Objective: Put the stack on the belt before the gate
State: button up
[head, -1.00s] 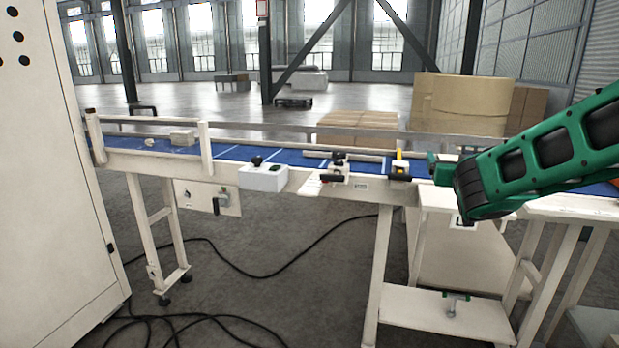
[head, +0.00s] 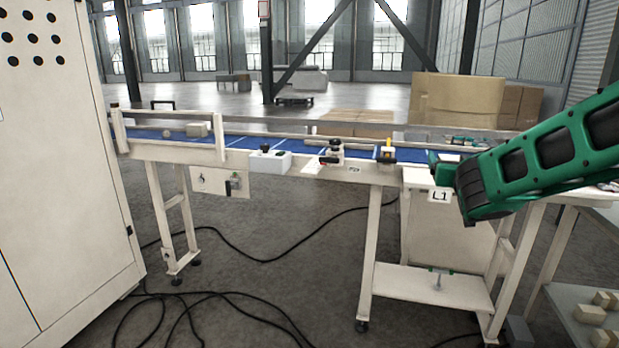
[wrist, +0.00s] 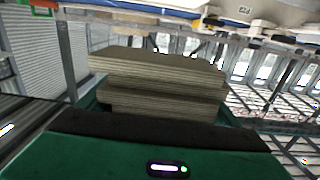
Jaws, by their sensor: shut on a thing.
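The stack (wrist: 155,85) is a thick pile of grey-brown sheets in two uneven layers, close in front of my gripper (wrist: 160,112) in the wrist view. My gripper is shut on it; the fingertips are mostly hidden. In the head view my green arm comes in from the right and its end (head: 440,168) is near the right part of the conveyor; I cannot make out the stack there. The blue belt (head: 310,151) runs across the middle with pale cross lines. A white upright post (head: 219,138) stands at its left part; I cannot tell if it is the gate.
A white control box (head: 270,162), a black-knobbed fitting (head: 334,152) and a yellow-topped device (head: 387,150) line the belt's front edge. A white cabinet (head: 60,190) stands at left. Cables (head: 270,258) lie on the floor. A lower shelf with blocks (head: 590,313) is at right.

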jog(key=w+a+f+n+y, duration=0.1)
jog(key=w+a+f+y, duration=0.1)
jog(key=f, duration=1)
jog(key=w+a+f+n+y, duration=0.1)
jog(key=w+a+f, duration=0.1)
jog(key=f, duration=0.9)
jog(key=s+a+f+y, duration=0.1)
jog(key=s+a+f, duration=0.1)
jog(key=f, duration=0.6)
jog(key=s+a+f+n+y, duration=0.1)
jog(key=s+a+f, duration=0.1)
jog(key=s+f, duration=0.2)
notch_tip(320, 180, down, 4)
jog(key=shift+a+r+t, duration=0.1)
jog(key=shift+a+t, duration=0.15)
jog(key=shift+t, duration=0.05)
